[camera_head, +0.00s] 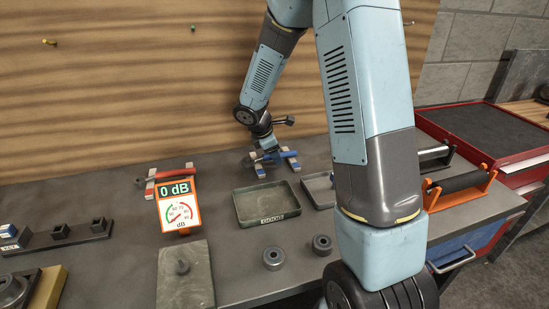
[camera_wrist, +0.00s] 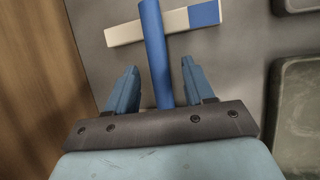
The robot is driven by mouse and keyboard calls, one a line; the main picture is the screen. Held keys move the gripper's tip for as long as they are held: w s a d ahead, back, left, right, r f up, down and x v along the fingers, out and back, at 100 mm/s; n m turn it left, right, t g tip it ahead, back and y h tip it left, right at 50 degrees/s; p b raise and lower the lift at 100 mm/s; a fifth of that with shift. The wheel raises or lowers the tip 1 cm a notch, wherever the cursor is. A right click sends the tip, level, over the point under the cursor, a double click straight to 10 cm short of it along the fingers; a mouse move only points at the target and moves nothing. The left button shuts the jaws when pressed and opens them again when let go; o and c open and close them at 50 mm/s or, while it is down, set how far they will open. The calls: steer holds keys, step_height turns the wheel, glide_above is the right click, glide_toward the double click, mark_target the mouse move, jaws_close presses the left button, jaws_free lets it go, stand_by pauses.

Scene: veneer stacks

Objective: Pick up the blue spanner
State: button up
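The blue spanner (camera_head: 270,156) lies across two low rests at the back of the bench, partly hidden by my gripper in the head view. In the wrist view its blue handle (camera_wrist: 153,42) runs between my two fingers and across a white and blue rest (camera_wrist: 175,26). My gripper (camera_wrist: 160,68) is open, with a finger on each side of the handle and gaps showing. It is also seen over the spanner in the head view (camera_head: 265,149). I cannot tell how high the fingertips are above the bench.
A red spanner (camera_head: 163,174) on red and white rests lies to the left, behind an orange dB meter (camera_head: 175,204). A shallow dark tray (camera_head: 265,218) and a second tray (camera_head: 318,189) stand in front. A wooden wall (camera_head: 110,90) rises close behind.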

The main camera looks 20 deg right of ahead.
jaws_close()
steer(key=shift+r, duration=0.15)
stand_by(0.4)
